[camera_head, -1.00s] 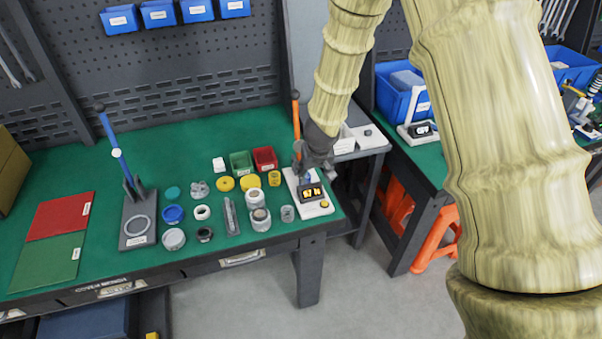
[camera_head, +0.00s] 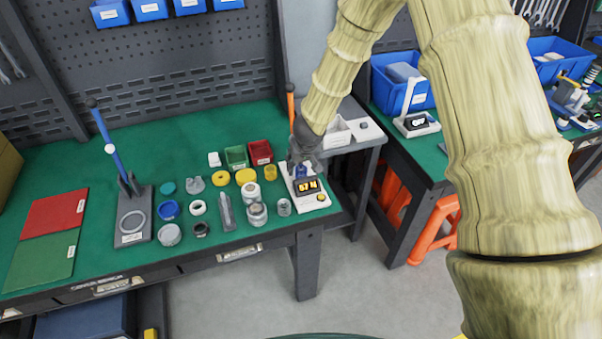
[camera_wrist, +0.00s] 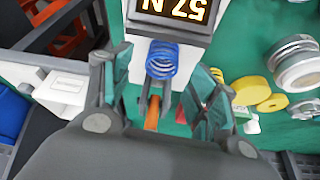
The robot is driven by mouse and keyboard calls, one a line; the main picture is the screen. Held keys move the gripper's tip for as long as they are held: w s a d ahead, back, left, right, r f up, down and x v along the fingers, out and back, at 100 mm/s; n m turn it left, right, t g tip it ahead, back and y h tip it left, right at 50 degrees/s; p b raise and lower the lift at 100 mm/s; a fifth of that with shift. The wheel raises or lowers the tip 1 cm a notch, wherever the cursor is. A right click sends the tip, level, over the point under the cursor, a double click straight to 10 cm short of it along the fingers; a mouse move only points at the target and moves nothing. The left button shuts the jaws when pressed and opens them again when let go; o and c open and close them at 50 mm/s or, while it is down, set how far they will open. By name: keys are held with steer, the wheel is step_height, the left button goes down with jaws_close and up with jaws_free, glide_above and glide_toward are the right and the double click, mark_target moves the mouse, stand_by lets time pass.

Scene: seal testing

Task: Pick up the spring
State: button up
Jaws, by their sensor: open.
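The blue coil spring (camera_wrist: 162,58) stands on the white force tester (camera_head: 305,198), behind its display reading 57 N. In the head view the spring (camera_head: 300,171) is a small blue patch, partly hidden below my gripper (camera_head: 303,160). In the wrist view my gripper (camera_wrist: 157,72) is open, with one finger on each side of the spring and visible gaps between. Nothing is held. Whether the fingers are level with the spring is hard to tell.
The tester's orange lever (camera_head: 290,105) rises close beside my gripper. A red bin (camera_head: 260,152), a green bin (camera_head: 236,157) and several rings and cylinders are to the left. A blue-handled press (camera_head: 130,205) stands further left. A white tray (camera_head: 337,132) is at right.

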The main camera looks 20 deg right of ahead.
mark_target(301, 168)
steer(key=shift+x, duration=1.8)
steer(key=c, duration=1.2)
step_height(301, 168, up, 10)
steer(key=p, duration=0.3)
steer(key=shift+p, duration=0.4)
steer(key=shift+s+f, duration=0.1)
steer(key=shift+s, duration=0.05)
